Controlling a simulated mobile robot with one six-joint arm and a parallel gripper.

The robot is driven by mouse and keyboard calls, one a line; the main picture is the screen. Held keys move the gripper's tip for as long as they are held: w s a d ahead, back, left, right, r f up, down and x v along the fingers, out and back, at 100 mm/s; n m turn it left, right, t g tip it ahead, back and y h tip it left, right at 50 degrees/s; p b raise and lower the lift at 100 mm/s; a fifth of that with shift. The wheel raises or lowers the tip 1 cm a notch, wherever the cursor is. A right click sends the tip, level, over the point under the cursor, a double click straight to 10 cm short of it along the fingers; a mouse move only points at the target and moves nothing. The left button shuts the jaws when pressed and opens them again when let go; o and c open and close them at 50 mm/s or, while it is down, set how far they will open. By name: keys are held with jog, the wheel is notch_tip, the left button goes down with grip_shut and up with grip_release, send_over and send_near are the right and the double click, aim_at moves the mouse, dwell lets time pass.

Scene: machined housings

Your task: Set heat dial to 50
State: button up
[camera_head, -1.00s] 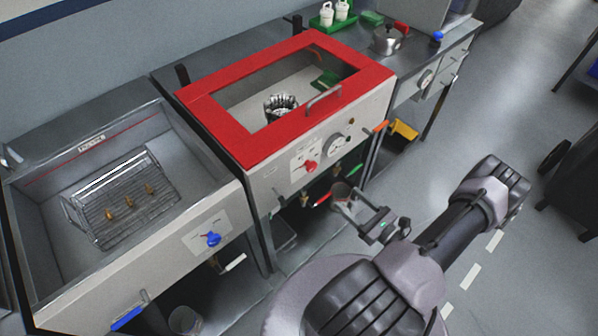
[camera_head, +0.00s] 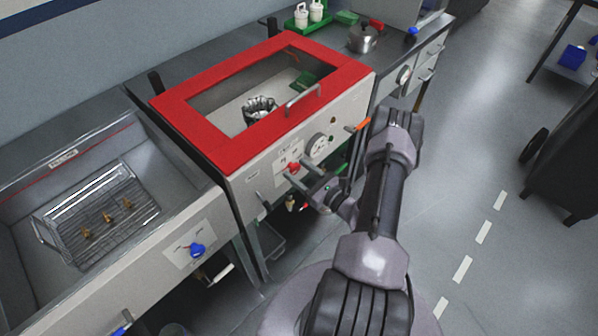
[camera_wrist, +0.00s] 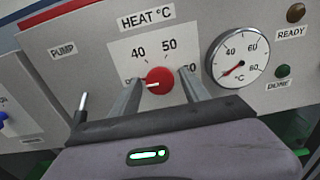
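The red heat dial (camera_wrist: 158,80) sits on a white panel under the label HEAT °C (camera_wrist: 147,17). Its white mark points left, toward a number partly hidden by my left finger. The numbers 40 and 50 show above the dial; another at right is mostly covered by my right finger. My gripper (camera_wrist: 160,76) is open, with one finger on each side of the dial and a gap on both sides. In the head view the dial (camera_head: 293,168) is on the front of the red-lidded bath (camera_head: 205,137), with my gripper right at it.
A round temperature gauge (camera_wrist: 238,57) is close right of the dial, its needle pointing lower left. READY (camera_wrist: 296,13) and DONE (camera_wrist: 283,71) lamps lie beyond it. An orange handle (camera_head: 357,125) sticks out right of the panel. A blue dial (camera_head: 197,250) is on the left bath.

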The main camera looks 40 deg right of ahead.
grip_shut()
jog(key=shift+m, duration=0.3)
jog(key=m, duration=0.4)
jog(key=shift+m, duration=0.3)
jog(key=m, duration=0.4)
jog(key=shift+m+b, duration=0.3)
jog(key=shift+b, duration=0.05)
jog(key=m, duration=1.3)
jog(key=shift+m, duration=0.6)
